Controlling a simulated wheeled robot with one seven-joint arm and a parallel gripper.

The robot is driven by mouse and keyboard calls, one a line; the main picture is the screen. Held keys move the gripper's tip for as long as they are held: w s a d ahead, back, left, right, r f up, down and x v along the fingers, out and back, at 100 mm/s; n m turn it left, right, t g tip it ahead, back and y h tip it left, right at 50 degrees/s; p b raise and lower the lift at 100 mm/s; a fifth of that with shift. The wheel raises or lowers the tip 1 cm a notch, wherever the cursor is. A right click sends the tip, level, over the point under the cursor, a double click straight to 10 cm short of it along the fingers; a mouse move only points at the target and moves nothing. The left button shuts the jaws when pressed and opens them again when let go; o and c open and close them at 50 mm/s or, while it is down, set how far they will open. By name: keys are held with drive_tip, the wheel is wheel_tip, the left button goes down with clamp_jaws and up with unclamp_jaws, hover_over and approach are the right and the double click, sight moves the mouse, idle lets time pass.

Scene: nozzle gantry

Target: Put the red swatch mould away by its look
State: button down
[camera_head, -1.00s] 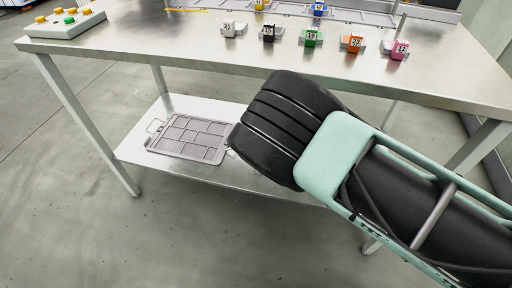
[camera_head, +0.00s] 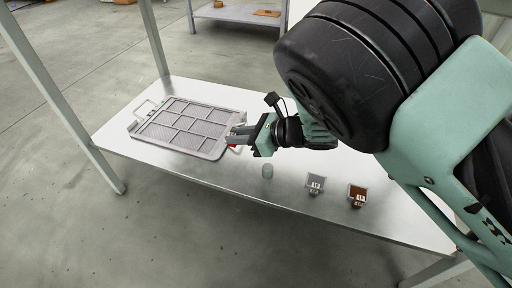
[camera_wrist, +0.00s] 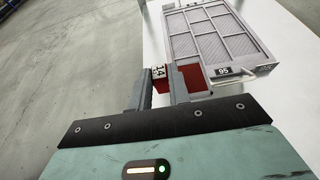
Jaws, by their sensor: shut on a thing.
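My gripper (camera_head: 241,136) is shut on the red swatch mould (camera_head: 232,147), just off the near right end of a grey tray on the lower shelf. The grey tray (camera_head: 150,137) has several ribbed compartments, all looking empty, and a wire handle at each end. In the wrist view, the tray (camera_wrist: 250,65) lies ahead and to the right, with a dark number plate. I cannot tell whether the mould touches the shelf.
Table legs (camera_head: 65,100) flank the shelf. My arm covers the upper right. Bare shelf lies in front of the tray.

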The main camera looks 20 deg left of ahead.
wheel_tip(320, 180, down, 9)
drive_tip(key=b, duration=0.4)
drive_tip(key=shift+f, duration=0.1)
drive_tip(key=shift+f+b, duration=0.4)
drive_tip(key=shift+f, duration=0.3)
drive_tip(key=c, duration=1.3)
unclamp_jaws()
drive_tip(key=shift+s+d+f, duration=0.1)
drive_tip(key=shift+f, duration=0.05)
drive_tip(key=shift+r+p, duration=0.3)
drive_tip(key=shift+r, duration=0.15)
drive_tip(key=shift+r+p+v, duration=0.2)
drive_tip(key=shift+p+v, duration=1.25)
drive_tip(key=shift+v, duration=1.6)
drive_tip(key=shift+r+p+v, duration=0.2)
drive_tip(key=shift+p+v, duration=1.2)
drive_tip(key=shift+v, duration=1.6)
